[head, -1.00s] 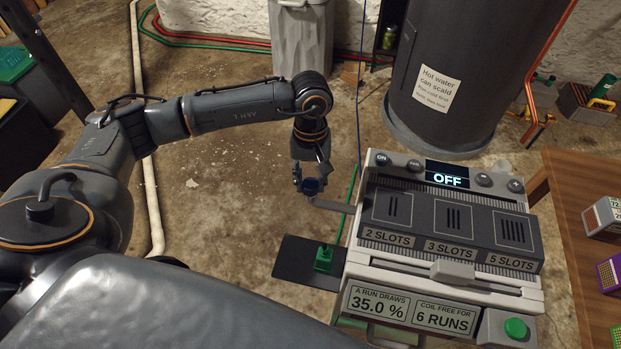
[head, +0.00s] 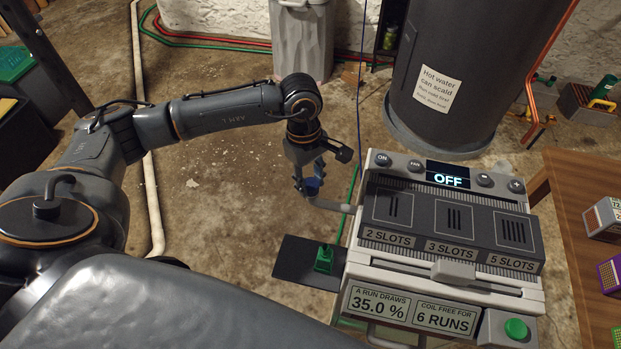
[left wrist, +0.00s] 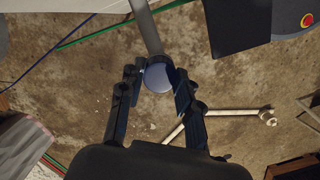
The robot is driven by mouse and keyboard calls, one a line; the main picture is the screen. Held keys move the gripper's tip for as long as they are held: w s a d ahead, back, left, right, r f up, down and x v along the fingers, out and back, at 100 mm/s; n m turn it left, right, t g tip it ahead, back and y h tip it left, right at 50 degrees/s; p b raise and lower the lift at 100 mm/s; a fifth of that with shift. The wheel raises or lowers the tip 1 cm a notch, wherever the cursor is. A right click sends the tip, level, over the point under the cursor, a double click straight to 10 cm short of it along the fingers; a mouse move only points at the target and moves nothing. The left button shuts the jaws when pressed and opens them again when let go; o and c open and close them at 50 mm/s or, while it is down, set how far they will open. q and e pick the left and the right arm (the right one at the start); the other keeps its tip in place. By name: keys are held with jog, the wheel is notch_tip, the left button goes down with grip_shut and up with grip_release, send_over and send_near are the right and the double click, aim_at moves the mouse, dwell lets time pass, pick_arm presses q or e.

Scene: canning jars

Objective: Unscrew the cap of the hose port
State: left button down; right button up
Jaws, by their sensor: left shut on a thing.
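The hose port is a grey pipe (head: 333,206) that sticks out from the left side of the machine with the OFF display; it also shows in the left wrist view (left wrist: 146,28). A round blue cap (head: 313,187) sits at the pipe's end; in the left wrist view the cap (left wrist: 157,78) shows its pale blue face. My left gripper (head: 308,184) comes from above, with one finger on each side of the cap, and is shut on it. Whether the thread is loose cannot be told. My right gripper is not in view.
The grey machine (head: 452,220) stands right of my left gripper. A dark plate with a green fitting (head: 324,258) lies just below the port. A large dark tank (head: 455,60) stands behind, a wooden table (head: 565,190) at right. Bare floor lies to the left.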

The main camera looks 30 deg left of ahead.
pick_arm(q)
jog(key=shift+n, duration=0.4)
jog(key=n, duration=0.4)
jog(key=shift+t, duration=0.4)
jog(key=shift+s+n, duration=0.1)
jog(key=shift+n, duration=0.2)
jog(key=n, duration=0.3)
jog(key=shift+n, duration=0.7)
jog(key=n, duration=0.4)
jog(key=shift+n+t+y+p, duration=0.3)
jog(key=shift+t+p, duration=0.1)
jog(key=shift+s, duration=0.1)
